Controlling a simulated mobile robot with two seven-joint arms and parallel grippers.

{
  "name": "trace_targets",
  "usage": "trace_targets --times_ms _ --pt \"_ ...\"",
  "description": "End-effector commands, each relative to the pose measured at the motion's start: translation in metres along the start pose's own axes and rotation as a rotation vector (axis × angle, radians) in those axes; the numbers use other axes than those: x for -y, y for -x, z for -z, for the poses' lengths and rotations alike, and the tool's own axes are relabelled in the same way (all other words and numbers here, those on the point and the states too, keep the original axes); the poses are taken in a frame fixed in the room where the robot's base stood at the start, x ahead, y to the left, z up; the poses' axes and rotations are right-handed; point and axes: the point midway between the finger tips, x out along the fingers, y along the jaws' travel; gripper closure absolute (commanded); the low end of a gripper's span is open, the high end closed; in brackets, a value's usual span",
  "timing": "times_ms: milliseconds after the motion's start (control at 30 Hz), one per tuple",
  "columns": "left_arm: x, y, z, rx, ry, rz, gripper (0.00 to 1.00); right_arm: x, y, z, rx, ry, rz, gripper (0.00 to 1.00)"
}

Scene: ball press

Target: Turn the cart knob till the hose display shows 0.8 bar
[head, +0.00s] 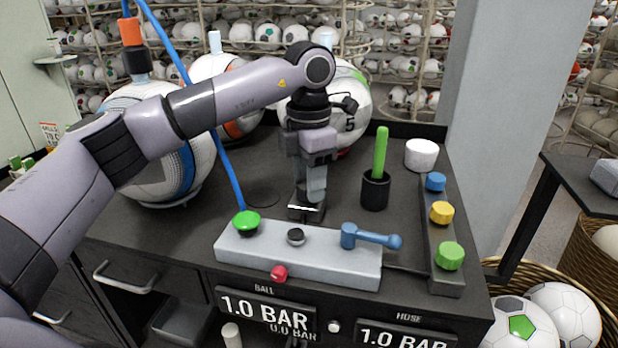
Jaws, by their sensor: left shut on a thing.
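The hose display (405,337) reads 1.0 BAR and is cut by the bottom edge. The ball display (265,309) to its left also reads 1.0 BAR. My left gripper (307,210) points down, just above the dark knob in the picture. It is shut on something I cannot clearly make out. My right gripper is not in view.
Blue, yellow and green knobs (441,212) line a dark strip at the right. A black cup (376,190) with a green stick and a white round container (421,155) stand nearby. Balls on stands and a blue hose (228,165) are at the left and back.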

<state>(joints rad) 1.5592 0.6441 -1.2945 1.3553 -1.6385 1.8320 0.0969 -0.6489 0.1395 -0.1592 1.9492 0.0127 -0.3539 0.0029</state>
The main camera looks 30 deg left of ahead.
Motion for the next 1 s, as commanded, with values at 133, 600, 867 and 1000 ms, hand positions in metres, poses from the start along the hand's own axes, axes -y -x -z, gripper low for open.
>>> trace_targets --times_ms 133,600,867,1000 --pt "-0.0003 0.0011 -0.0001 0.001 0.08 -0.001 0.89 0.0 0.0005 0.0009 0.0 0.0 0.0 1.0" --pt "-0.0009 0.0013 -0.0001 0.002 0.174 -0.002 0.89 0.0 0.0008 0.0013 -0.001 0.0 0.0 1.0" --pt "-0.0009 0.0014 -0.0001 0.002 0.173 -0.002 0.89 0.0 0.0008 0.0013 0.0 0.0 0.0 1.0" --pt "-0.0009 0.0013 -0.0001 0.002 0.173 -0.002 0.33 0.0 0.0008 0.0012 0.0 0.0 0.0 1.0"
